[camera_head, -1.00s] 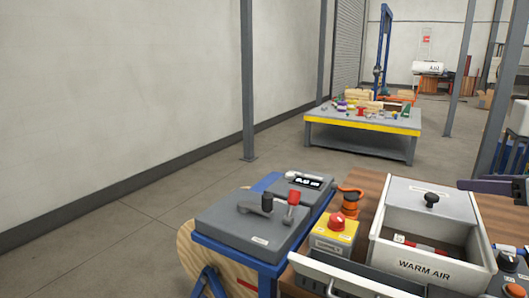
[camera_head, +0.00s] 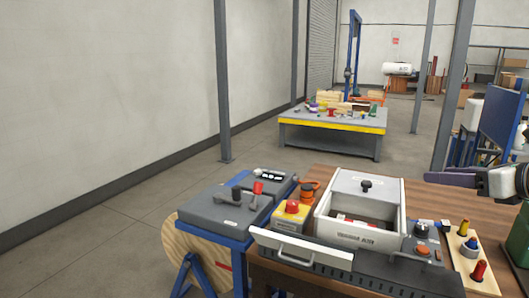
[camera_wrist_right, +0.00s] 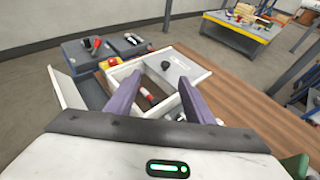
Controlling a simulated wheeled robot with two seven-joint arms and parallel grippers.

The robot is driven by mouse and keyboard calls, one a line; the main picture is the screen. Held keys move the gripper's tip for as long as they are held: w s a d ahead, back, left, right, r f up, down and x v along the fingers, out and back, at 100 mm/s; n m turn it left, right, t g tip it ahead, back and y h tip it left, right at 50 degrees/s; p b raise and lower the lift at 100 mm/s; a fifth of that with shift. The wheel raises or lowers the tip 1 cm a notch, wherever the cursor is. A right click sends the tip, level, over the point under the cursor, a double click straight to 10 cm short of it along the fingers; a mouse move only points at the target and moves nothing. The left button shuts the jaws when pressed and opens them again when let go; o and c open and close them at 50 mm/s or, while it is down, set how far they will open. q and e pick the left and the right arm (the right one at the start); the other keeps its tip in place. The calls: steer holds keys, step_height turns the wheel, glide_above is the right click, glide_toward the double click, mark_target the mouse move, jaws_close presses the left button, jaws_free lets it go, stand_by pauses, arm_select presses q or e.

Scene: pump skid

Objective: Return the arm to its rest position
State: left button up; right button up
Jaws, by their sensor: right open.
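My right gripper (camera_head: 450,178) comes in from the right edge in the head view, above the wooden bench top. In the right wrist view its two purple fingers (camera_wrist_right: 158,88) are apart with nothing between them. Beyond them in that view is a white open-topped box (camera_wrist_right: 187,68) with a red-and-white item inside. My left gripper is not in view.
The wooden bench (camera_head: 410,195) carries the white box (camera_head: 370,188), a yellow box with a red button (camera_head: 292,211), and a board with coloured pegs (camera_head: 468,252). A grey lever unit (camera_head: 225,212) stands left. Another table (camera_head: 330,137) stands farther back.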

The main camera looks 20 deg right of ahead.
steer(key=w+a+f+m+t+y, duration=0.1)
steer(key=w+a+m+t+y, duration=0.15)
steer(key=a+m+t, duration=0.75)
steer(key=s+a+f+m+g+h, duration=0.2)
steer(key=s+f+m+g+h, duration=0.35)
steer(key=f+m, duration=0.6)
steer(key=s+a+f+m+g+h, duration=0.3)
steer(key=s+f+m+g+h, duration=0.3)
steer(key=f+m, duration=0.6)
steer(key=s+a+f+m+g+y, duration=0.1)
steer(key=s+a+f+g+y, duration=0.4)
steer(key=s+a, duration=0.35)
steer(key=s+a+f+g+y, duration=0.35)
steer(key=s+a+f, duration=0.4)
steer(key=a, duration=0.25)
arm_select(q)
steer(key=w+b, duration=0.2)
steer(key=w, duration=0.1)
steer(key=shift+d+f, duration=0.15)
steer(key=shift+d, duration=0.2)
arm_select(e)
steer(key=w+a+f+t+y, duration=0.1)
steer(key=w+a+f+t, duration=0.1)
steer(key=f, duration=0.4)
steer(key=w+a+f+t, duration=0.2)
steer(key=a+f, duration=0.1)
steer(key=f, duration=0.3)
steer(key=shift+a+f+t+y, duration=0.2)
steer(key=shift+f+t+y, duration=0.05)
steer(key=shift+t+y, duration=0.1)
